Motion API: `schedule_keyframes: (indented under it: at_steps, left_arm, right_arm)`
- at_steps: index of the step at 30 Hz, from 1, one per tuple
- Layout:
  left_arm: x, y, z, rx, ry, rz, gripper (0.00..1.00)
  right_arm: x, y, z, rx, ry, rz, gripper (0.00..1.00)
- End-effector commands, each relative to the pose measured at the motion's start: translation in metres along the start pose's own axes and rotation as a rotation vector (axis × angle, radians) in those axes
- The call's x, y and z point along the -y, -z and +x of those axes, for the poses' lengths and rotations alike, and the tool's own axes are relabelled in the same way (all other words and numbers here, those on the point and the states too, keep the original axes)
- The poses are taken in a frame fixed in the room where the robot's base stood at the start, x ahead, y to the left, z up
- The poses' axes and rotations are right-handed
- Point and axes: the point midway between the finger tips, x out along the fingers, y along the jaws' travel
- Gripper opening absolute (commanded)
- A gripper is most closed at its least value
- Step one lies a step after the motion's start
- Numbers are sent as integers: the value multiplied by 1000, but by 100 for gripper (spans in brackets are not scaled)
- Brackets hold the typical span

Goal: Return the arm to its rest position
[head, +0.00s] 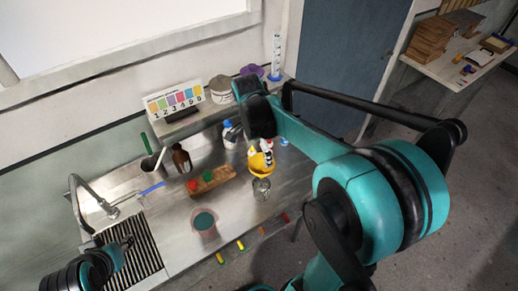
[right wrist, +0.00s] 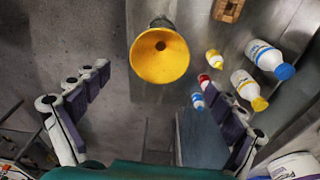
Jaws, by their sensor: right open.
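My right arm reaches in from the right in the head view, with its wrist above the steel counter (head: 170,215). My right gripper (head: 266,148) is above the back right part of the counter, partly hidden by the wrist. In the right wrist view, my right gripper (right wrist: 152,82) has its fingers spread wide, with nothing held. A yellow funnel (right wrist: 160,62) stands beyond the fingertips, mouth toward the camera; its yellow also shows in the head view (head: 258,164), above a clear glass vessel (head: 261,189).
White bottles (right wrist: 265,57) and small capped containers (right wrist: 213,57) are close to the right gripper's side. A wooden block (head: 215,181), brown bottle (head: 182,160) and pink cup (head: 203,222) stand on the counter. A tap (head: 82,200) rises at left. Open floor (head: 465,180) is at right.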

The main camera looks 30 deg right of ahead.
Motion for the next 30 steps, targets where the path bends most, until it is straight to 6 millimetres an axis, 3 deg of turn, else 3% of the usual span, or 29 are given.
schedule_keyframes:
  at_steps: [14, 18, 23, 30]
  left_arm:
    - [0, 0, 0, 0, 0, 0, 40]
    - [0, -6, 8, 0, 0, 0, 40]
    - [0, -28, 40, 0, 0, 0, 40]
    - [0, -70, 98, 0, 0, 0, 40]
  right_arm:
    - [0, 0, -4, 0, 0, 0, 95]
    - [-5, -5, 1, 1, 23, -57, 95]
    - [-29, -28, 25, -9, 138, -341, 95]
    - [-77, -75, 82, -132, 390, -960, 95]
